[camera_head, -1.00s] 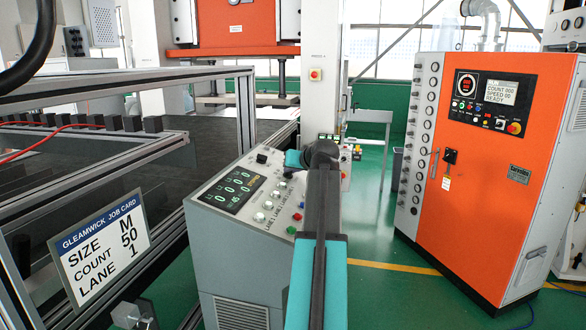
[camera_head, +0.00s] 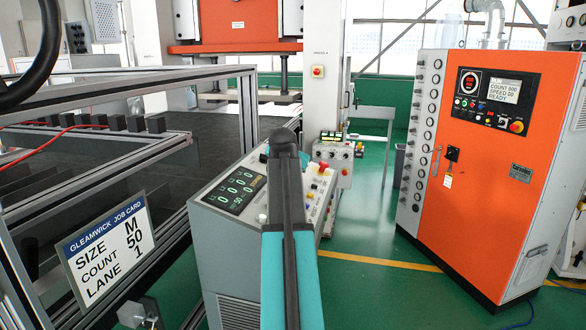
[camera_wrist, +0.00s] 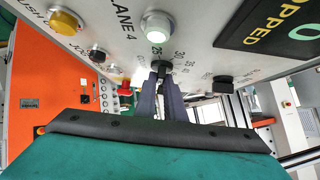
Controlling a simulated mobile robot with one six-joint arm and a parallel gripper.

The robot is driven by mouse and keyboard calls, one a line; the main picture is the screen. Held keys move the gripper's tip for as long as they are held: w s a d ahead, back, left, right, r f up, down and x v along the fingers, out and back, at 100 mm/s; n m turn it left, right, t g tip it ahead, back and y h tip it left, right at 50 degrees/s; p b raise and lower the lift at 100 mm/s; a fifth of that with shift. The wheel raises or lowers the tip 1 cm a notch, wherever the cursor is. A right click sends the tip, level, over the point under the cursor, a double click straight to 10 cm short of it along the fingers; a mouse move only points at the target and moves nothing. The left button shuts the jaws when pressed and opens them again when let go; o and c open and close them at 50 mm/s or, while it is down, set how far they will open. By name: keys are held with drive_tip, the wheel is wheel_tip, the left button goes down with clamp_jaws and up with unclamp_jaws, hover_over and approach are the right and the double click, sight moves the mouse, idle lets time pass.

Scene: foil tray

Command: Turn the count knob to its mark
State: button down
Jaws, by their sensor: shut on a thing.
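The count knob (camera_wrist: 158,67) is a small black knob on the grey console panel in the wrist view, with printed scale numbers such as 25, 30, 35 and 40 around it. My gripper (camera_wrist: 160,88) is shut on it from the front. Its pointer is too small to read. In the head view my arm covers the knob and fingertips. The job card (camera_head: 105,250) at the left reads size M, count 50, lane 1. The console display (camera_head: 235,190) shows green zeros and a small figure that looks like 50.
A lit white-green button (camera_wrist: 157,27), an amber button (camera_wrist: 66,22) and a red button (camera_wrist: 124,90) sit near the knob in the wrist view. An orange cabinet (camera_head: 480,190) stands at the right. A metal frame (camera_head: 90,160) stands left of the console.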

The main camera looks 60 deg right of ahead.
drive_tip(key=shift+m+g, duration=0.5)
drive_tip(key=shift+w, duration=0.1)
drive_tip(key=c, duration=1.8)
unclamp_jaws()
drive_tip(key=shift+c, duration=0.2)
drive_tip(key=shift+a+r, duration=0.1)
drive_tip(key=shift+a, duration=0.05)
drive_tip(key=b+v, duration=0.4)
drive_tip(key=v, duration=0.9)
drive_tip(key=shift+a+r, duration=0.2)
drive_tip(key=shift+a, duration=0.05)
